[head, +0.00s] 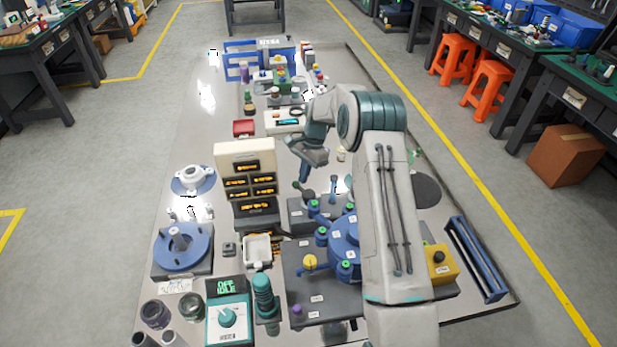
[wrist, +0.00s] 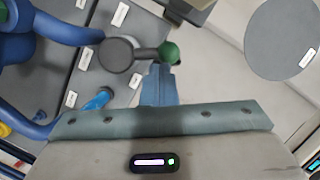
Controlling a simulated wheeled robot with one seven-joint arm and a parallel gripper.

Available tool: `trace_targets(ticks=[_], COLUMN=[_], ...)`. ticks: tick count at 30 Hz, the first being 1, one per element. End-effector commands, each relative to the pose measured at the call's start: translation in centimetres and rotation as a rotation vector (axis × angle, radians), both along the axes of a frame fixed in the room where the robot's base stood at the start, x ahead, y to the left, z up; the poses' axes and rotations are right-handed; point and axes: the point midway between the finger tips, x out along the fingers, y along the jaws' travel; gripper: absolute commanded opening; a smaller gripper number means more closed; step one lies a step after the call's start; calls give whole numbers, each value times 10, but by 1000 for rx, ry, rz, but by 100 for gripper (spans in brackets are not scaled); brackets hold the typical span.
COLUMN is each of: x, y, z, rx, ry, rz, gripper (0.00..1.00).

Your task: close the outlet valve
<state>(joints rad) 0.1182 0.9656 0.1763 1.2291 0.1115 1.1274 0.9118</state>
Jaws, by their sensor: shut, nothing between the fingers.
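The test rig has a blue round vessel (head: 343,236) on a dark grey base, with several green-capped fittings around it. In the wrist view a valve with a round grey body (wrist: 115,54) has a lever pointing right, ending in a green knob (wrist: 169,52). My gripper (head: 304,178) points down over the rear of the rig. Its blue fingers (wrist: 160,72) are together and empty, just beside the green knob; I cannot tell whether they touch it. The labels are too small to read, so I cannot tell which valve is the outlet.
A blue lever (wrist: 98,100) and blue pipe (wrist: 65,28) are close by in the wrist view. A cream panel with displays (head: 245,160) stands left of the rig. A yellow box (head: 440,262) and blue rack (head: 475,258) are at the right.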

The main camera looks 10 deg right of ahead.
Motion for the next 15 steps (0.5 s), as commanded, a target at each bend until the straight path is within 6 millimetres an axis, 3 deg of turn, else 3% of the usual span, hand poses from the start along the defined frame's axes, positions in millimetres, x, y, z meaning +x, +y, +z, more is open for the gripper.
trace_targets(ticks=[9,15], x=[-4,-7], y=[15,21], z=[-3,-2], rx=[-1,-1], ry=[2,2], rz=[269,354], gripper=[0,0])
